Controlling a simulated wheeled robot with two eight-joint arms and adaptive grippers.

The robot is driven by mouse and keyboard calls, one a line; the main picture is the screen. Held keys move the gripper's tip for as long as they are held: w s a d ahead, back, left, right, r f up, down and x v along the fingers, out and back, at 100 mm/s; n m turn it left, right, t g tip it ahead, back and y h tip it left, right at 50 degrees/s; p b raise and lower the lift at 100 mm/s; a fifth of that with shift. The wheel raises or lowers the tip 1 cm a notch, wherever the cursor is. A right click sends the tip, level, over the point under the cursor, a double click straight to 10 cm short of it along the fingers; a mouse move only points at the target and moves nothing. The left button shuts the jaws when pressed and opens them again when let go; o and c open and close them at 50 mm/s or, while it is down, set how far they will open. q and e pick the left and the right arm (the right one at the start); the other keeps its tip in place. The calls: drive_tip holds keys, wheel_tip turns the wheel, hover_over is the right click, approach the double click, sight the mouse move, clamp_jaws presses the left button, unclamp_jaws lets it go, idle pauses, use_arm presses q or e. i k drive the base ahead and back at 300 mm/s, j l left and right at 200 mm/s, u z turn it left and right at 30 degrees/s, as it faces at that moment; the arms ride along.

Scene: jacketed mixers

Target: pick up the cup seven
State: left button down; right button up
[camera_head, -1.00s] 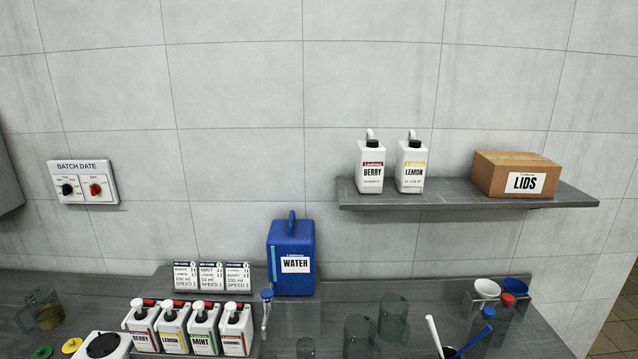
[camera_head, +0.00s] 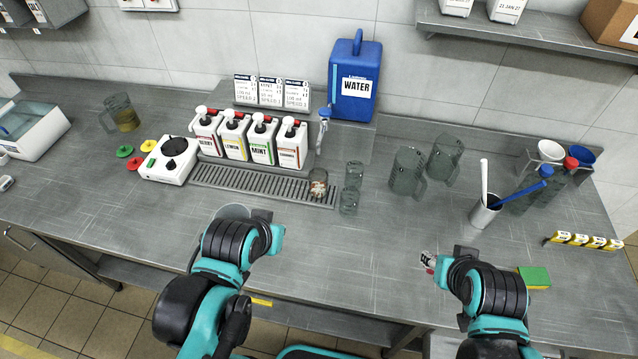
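No cup with a readable "seven" shows, so I cannot tell which one it is. A small clear cup (camera_head: 318,182) with an orange-brown patch stands at the right end of the drip grate. Two more small clear cups stand to its right, one behind (camera_head: 353,175) and one in front (camera_head: 348,202). My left gripper (camera_head: 277,240) is over the counter's front edge, apart from the cups; its fingers are hidden. My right gripper (camera_head: 429,262) is near the front edge further right, apart from everything, its fingers only partly visible.
Two clear jugs (camera_head: 406,172) stand right of the cups, with a steel utensil holder (camera_head: 486,211) beyond. Behind the grate (camera_head: 255,183) are several pump bottles (camera_head: 262,140) and a blue water canister (camera_head: 355,85). The front middle counter is clear.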

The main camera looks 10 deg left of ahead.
sight(318, 177)
drive_tip(key=k+u, duration=0.1)
drive_tip(key=u, duration=0.25)
drive_tip(key=k+j+u, duration=0.1)
drive_tip(key=u, duration=0.2)
drive_tip(key=k+j+u, duration=0.1)
drive_tip(key=u, duration=0.25)
